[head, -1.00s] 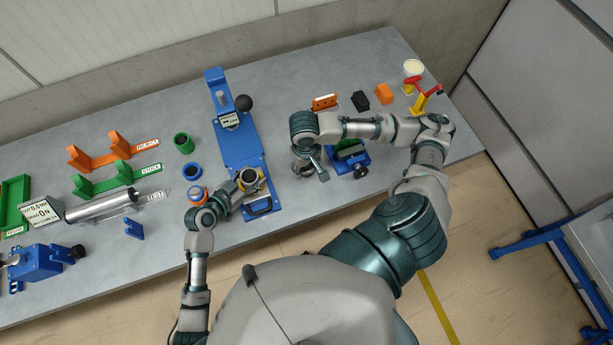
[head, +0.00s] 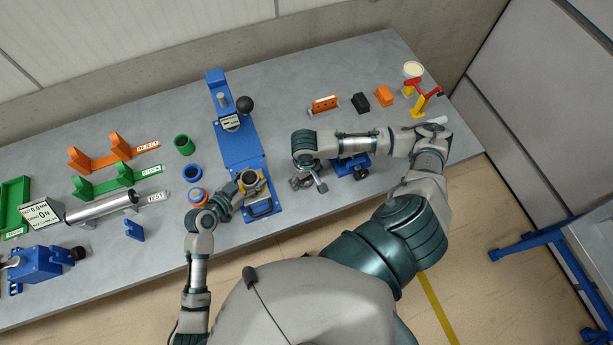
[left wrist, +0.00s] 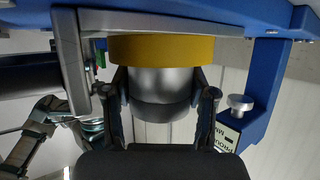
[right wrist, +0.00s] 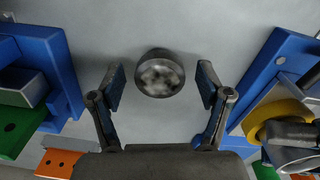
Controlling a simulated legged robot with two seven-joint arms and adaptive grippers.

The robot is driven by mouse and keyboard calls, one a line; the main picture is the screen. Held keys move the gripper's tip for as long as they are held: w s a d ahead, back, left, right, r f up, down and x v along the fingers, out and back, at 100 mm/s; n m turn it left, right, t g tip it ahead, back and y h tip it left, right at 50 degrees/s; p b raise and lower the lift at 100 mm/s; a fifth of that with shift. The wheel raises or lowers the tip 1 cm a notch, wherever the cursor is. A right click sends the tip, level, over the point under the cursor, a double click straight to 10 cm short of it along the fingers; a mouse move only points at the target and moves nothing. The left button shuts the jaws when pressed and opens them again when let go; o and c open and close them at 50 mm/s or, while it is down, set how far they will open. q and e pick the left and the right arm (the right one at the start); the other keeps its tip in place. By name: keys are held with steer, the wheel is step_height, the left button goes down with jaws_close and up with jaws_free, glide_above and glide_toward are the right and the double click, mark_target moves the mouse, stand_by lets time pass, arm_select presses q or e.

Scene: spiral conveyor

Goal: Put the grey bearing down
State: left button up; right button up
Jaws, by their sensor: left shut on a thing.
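A round grey piece (right wrist: 160,75) with a dark rim and a mottled pale face, apparently the grey bearing, shows in the right wrist view over the bare bench. My right gripper (right wrist: 161,80) is open, with a finger on each side of it and a gap at both sides. In the head view my right gripper (head: 310,181) is low over the bench, and its arm hides much there. My left gripper (left wrist: 162,92) is shut on a grey cylinder (left wrist: 160,82) just below a yellow ring (left wrist: 160,49), at the blue press (head: 240,145).
A blue fixture (head: 352,166) sits close right of my right gripper. Bare bench lies between press and fixture.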

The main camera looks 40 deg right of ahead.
mark_target(306, 179)
steer(key=shift+r, duration=0.1)
step_height(306, 179, up, 12)
steer(key=shift+a, duration=0.15)
stand_by(0.4)
arm_select(q)
steer(key=o, duration=1.6)
steer(key=shift+o, duration=0.2)
steer(key=shift+a, duration=0.1)
steer(key=v, duration=1.2)
steer(key=shift+w, duration=0.15)
arm_select(e)
steer(key=shift+w, duration=0.1)
